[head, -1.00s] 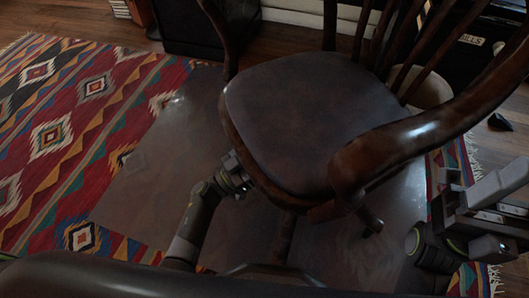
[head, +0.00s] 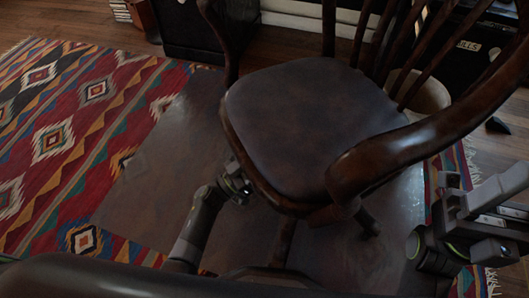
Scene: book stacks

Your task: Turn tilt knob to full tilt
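A dark wooden office chair with a brown seat (head: 300,120) stands in front of me. No tilt knob shows; the underside of the seat is hidden. My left arm reaches up to the near left edge of the seat, its wrist (head: 233,182) close against that edge. The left gripper's fingers are hidden beneath the seat. My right gripper (head: 500,205) is at the right edge of the view, to the right of the chair's armrest (head: 400,155). No object shows in it, and its fingertips are not clear.
The chair stands on a clear floor mat (head: 150,195) over a patterned red rug (head: 60,130). A beige bin (head: 425,92) stands behind the chair. Dark boxes (head: 210,30) and books (head: 121,11) stand at the back. The rug at left is free.

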